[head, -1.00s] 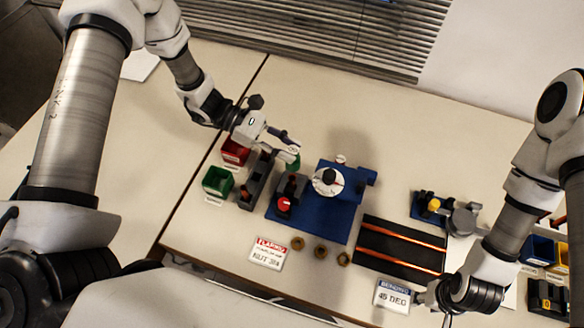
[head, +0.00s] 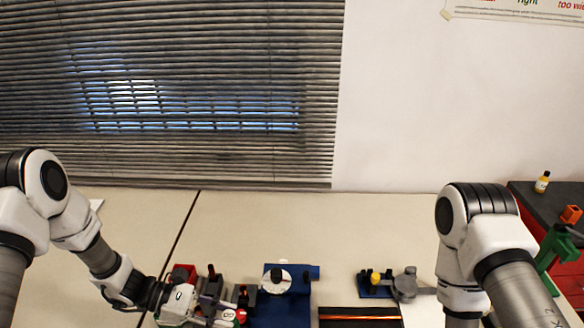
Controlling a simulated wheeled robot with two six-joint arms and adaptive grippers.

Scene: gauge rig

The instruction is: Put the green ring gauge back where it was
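My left gripper (head: 222,316) is low in the head view, over the left part of the work area near the dark rack. A small green edge shows at its fingertips, which looks like the green ring gauge (head: 229,314) held between them. The view is small and the fingers partly hide it. A red knob (head: 241,315) shows right beside the fingertips. My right arm comes down at the right, and its gripper is below the picture edge.
A blue fixture with a white dial (head: 276,281) stands right of my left gripper. A red bin (head: 184,272) is behind it. A black plate with orange strips (head: 358,317) and a small blue stand (head: 374,284) lie further right. The table behind is clear up to the blinds.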

